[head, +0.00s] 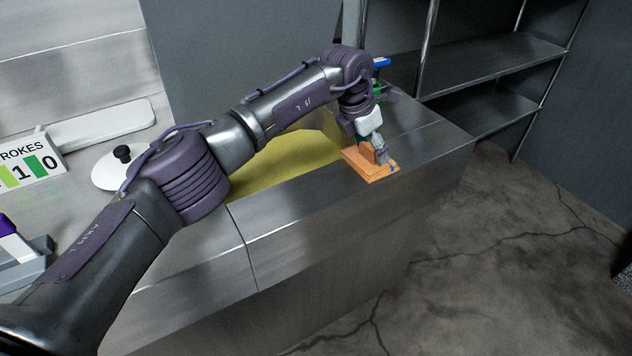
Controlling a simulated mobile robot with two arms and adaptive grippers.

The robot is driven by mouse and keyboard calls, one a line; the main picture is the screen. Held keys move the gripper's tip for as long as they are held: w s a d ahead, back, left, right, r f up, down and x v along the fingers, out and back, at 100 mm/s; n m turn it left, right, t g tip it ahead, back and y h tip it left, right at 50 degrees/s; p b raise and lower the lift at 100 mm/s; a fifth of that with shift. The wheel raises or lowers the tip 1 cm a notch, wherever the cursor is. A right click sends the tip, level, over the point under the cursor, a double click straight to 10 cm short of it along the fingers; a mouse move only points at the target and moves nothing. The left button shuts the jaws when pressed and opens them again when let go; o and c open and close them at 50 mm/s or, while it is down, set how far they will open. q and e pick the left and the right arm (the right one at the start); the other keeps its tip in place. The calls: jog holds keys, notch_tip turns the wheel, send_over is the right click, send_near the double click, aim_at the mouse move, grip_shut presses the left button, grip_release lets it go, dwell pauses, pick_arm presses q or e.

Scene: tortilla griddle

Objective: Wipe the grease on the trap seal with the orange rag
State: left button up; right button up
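The orange rag (358,163) is a flat folded piece near the front right edge of the steel counter. My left gripper (382,159) points down onto it, with its grey fingers at the rag's top. I cannot tell whether the fingers are closed on it. A small blue mark shows at the rag's right end. I cannot make out the trap seal or any grease; my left arm and the rag cover part of the counter. My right gripper is out of view.
A yellow-green surface (285,168) lies behind my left arm. A white lid with a black knob (122,153), a number sign (30,160) and a white board (100,124) stand at left. Metal shelves (490,65) are at back right. Cracked floor lies open at right.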

pick_arm(q)
jog(key=shift+r, duration=0.1)
jog(key=shift+a+f, duration=0.1)
jog(key=shift+f, duration=0.3)
jog(key=shift+c, duration=0.5)
jog(key=c, duration=1)
jog(key=shift+r, duration=0.1)
grip_shut()
jog(key=shift+w+r+p, duration=0.1)
jog(key=shift+r+p, duration=0.2)
jog(key=shift+r, duration=0.35)
jog(key=shift+r+p, duration=1)
jog(key=shift+r, duration=0.75)
